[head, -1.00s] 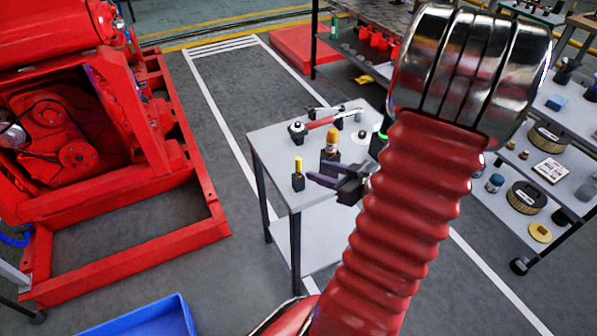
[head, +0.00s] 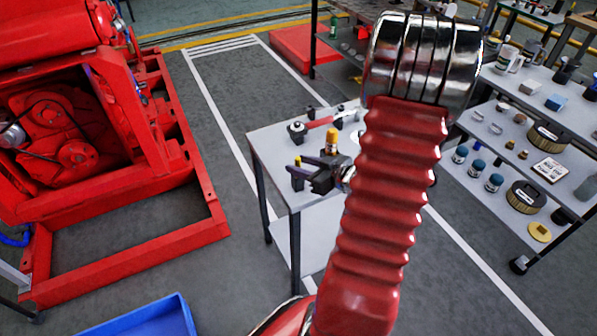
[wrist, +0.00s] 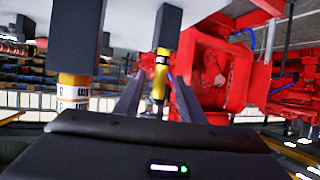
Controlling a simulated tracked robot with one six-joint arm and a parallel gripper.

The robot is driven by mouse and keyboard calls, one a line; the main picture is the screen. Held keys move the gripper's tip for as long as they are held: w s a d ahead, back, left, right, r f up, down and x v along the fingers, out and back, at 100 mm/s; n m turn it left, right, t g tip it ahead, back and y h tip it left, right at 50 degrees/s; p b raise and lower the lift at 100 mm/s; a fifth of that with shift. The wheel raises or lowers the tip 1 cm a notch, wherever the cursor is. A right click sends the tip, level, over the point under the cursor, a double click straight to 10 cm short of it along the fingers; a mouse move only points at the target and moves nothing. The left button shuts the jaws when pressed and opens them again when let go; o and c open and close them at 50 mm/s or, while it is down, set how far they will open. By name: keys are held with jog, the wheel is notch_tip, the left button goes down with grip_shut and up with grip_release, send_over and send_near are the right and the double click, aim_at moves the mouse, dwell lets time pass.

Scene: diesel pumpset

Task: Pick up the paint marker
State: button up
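The paint marker stands upright on the small grey table (head: 274,142). In the head view only its yellow top (head: 298,160) shows, and the fingers hide the rest. My gripper (head: 296,174) is open, with one finger on each side of the marker. In the wrist view the fingers of my gripper (wrist: 157,88) show gaps beside the marker, with no clear contact.
A red-handled tool (head: 318,123) lies farther back on the table. A red pumpset frame (head: 130,260) stands at left, a shelf cart (head: 540,172) at right.

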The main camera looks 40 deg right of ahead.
dwell(0.3)
jog(key=shift+x, duration=2.6)
grip_shut()
